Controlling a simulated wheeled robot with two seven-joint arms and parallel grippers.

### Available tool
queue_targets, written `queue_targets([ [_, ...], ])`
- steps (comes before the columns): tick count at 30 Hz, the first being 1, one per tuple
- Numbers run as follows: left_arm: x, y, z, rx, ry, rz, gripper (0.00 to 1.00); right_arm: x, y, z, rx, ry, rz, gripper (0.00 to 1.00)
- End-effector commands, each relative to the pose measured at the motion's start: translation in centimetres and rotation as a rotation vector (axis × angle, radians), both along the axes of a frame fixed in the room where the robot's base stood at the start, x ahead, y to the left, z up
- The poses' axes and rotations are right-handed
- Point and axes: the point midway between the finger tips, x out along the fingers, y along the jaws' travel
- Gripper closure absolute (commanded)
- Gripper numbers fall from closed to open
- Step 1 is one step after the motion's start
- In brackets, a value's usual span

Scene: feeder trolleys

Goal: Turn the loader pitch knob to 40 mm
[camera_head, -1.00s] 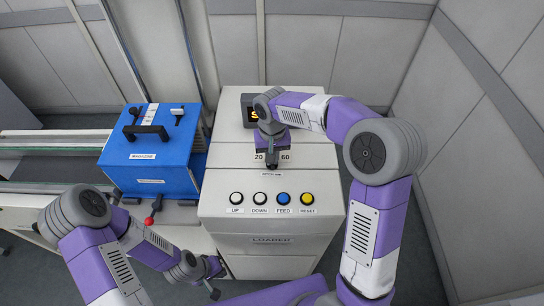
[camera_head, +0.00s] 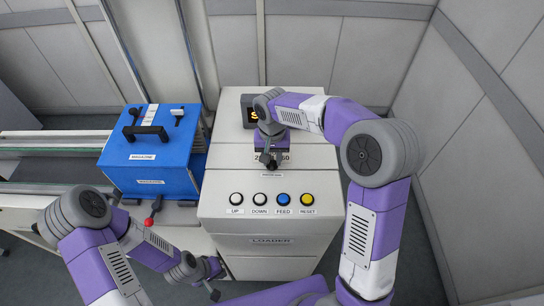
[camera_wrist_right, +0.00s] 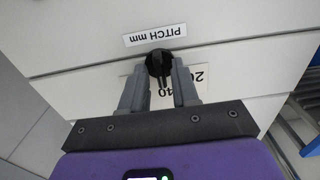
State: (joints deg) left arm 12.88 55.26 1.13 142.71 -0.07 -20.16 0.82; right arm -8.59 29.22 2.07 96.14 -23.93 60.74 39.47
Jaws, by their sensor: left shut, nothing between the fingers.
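The black loader pitch knob (camera_wrist_right: 158,65) sits beside the upside-down "PITCH mm" label in the right wrist view. Its narrow grip bar points towards the number plate (camera_wrist_right: 188,82), where "20" and "40" show. The exact setting is hard to tell. My right gripper (camera_wrist_right: 160,72) is open, with one finger on each side of the knob and a visible gap around the bar. In the head view my right gripper (camera_head: 268,160) is over the loader top (camera_head: 225,180) and hides most of the knob. My left gripper (camera_head: 214,292) is shut and empty, low beside the loader's front left.
The loader's front edge has UP (camera_head: 236,198), DOWN (camera_head: 260,199), FEED (camera_head: 283,199) and RESET (camera_head: 307,199) buttons. A dark display (camera_head: 248,112) stands behind my right gripper. A blue magazine (camera_head: 150,165) with a black handle stands to the left. Walls are close behind and right.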

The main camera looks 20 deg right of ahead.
Motion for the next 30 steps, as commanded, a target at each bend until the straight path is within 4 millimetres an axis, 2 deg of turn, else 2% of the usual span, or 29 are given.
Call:
queue_targets([
  [11,0.0,0.0,0.1,0.000,0.000,0.000,1.00,0.1,0.0,0.5,0.000,-0.002,0.001,0.64],
  [22,0.0,0.0,1.0,0.000,0.000,0.000,1.00,0.1,0.0,6.3,0.000,-0.003,0.000,0.64],
  [25,0.0,0.0,1.1,0.000,0.000,0.000,1.00,0.1,0.0,7.2,0.000,-0.003,0.001,0.64],
  [30,0.0,0.0,1.2,0.000,0.000,0.000,1.00,0.0,0.0,7.6,0.000,0.000,0.001,0.64],
])
